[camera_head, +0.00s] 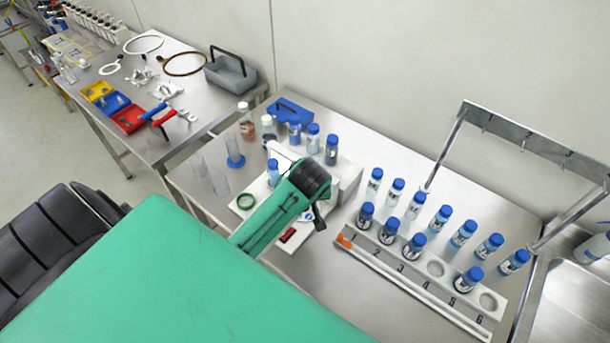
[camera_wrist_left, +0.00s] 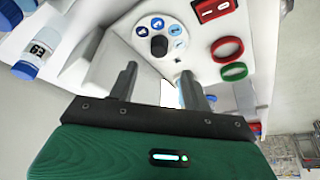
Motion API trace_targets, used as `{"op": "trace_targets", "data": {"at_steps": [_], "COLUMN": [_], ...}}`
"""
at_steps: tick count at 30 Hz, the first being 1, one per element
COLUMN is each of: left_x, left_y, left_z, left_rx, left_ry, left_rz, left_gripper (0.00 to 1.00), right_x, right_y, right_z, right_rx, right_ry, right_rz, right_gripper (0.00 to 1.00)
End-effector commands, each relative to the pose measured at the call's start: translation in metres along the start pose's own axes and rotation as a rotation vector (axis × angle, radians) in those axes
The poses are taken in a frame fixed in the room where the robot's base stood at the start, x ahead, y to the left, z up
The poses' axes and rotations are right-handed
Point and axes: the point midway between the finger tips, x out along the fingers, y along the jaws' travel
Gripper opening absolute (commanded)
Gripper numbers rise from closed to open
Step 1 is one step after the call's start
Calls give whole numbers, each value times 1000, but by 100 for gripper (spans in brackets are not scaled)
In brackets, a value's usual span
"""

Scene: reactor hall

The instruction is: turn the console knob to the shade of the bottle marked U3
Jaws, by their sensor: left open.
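The white console (camera_head: 297,246) sits at the middle of the bench, partly hidden by my left arm. Its black knob (camera_wrist_left: 158,45) shows in the left wrist view, ringed by round dots in blue and pale shades. My left gripper (camera_wrist_left: 157,78) is open and empty, with its fingers pointing toward the console face and apart from the knob. In the head view the gripper end hides the knob. A blue-capped bottle (camera_wrist_left: 40,42) in the left wrist view has an inverted label that I cannot read surely. No label in the head view is readable as U3. My right gripper is out of view.
A red switch (camera_wrist_left: 213,10), a red ring (camera_wrist_left: 227,48) and a green ring (camera_wrist_left: 234,71) are beside the knob. A numbered white rack (camera_head: 415,282) with several blue-capped bottles stands on the right, under a metal frame (camera_head: 538,145). More bottles stand behind the console.

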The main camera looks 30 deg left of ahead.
Motion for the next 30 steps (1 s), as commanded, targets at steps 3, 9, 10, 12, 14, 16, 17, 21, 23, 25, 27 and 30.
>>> {"op": "trace_targets", "data": {"at_steps": [3, 9, 10, 12, 14, 16, 17, 21, 23, 25, 27, 30], "left_x": [22, 55, 59, 66, 71, 75, 76, 79, 79, 79, 79, 79], "left_y": [-1, -1, 0, 0, 0, 0, 0, 0, 0, 0, 0, 0], "left_z": [0, 0, -1, 0, 0, 0, 0, 0, 0, 0, 0, 0], "left_rx": [1, 2, 1, 1, 1, 1, 1, 1, 1, 1, 1, 1], "left_ry": [-3, -2, -1, -1, -1, -1, -1, 0, 0, 0, 0, 0], "left_rz": [-4, -3, -2, -1, -1, 0, 0, 1, 1, 1, 1, 1], "left_gripper": [49, 49, 49, 49, 49, 49, 49, 49, 49, 49, 45, 26], "right_x": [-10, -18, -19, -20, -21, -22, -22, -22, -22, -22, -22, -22], "right_y": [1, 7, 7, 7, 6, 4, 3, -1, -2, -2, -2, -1], "right_z": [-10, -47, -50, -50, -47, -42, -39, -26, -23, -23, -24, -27], "right_rx": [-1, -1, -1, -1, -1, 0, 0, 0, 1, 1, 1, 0], "right_ry": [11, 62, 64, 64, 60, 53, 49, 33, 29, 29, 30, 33], "right_rz": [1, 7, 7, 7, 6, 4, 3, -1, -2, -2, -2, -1], "right_gripper": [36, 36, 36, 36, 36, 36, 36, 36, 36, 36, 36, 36]}}
